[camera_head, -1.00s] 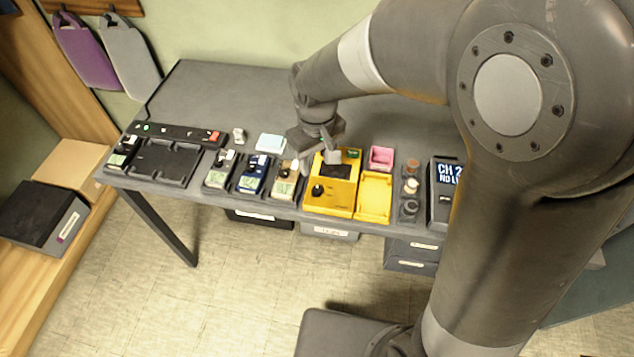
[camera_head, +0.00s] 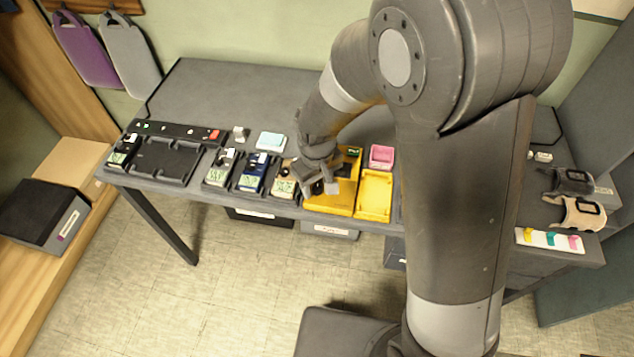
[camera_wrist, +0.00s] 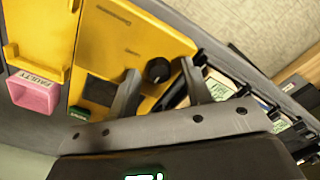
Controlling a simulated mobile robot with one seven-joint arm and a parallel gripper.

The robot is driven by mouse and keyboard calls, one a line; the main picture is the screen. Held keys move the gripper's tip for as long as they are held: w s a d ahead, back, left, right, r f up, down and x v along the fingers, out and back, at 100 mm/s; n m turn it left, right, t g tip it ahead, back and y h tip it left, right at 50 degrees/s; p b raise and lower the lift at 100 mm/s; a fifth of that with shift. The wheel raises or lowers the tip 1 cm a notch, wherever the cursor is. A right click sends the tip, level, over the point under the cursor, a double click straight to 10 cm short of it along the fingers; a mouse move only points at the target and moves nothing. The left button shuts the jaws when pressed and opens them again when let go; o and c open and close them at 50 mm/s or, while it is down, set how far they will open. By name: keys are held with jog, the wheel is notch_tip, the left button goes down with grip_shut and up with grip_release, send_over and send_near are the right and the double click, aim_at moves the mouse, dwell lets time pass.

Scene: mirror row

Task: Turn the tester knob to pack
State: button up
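The yellow tester (camera_head: 345,196) stands near the front edge of the table; in the wrist view its yellow face (camera_wrist: 120,45) fills the upper middle. Its round black knob (camera_wrist: 158,70) shows in the wrist view between my fingertips, with a visible gap on each side. My gripper (camera_wrist: 160,67) is open and empty, pointing at the knob.
A yellow tray (camera_head: 374,195) adjoins the tester on the right, with a pink bin (camera_head: 381,155) behind it, labelled FAULTY in the wrist view. Several handheld devices stand in cradles to the left, the nearest a beige one (camera_head: 285,184). The table's back left is clear.

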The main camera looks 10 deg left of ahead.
grip_shut()
jog(key=shift+m, duration=0.4)
jog(key=m, duration=0.3)
jog(key=shift+m, duration=2.4)
jog(key=shift+o, duration=0.2)
grip_release()
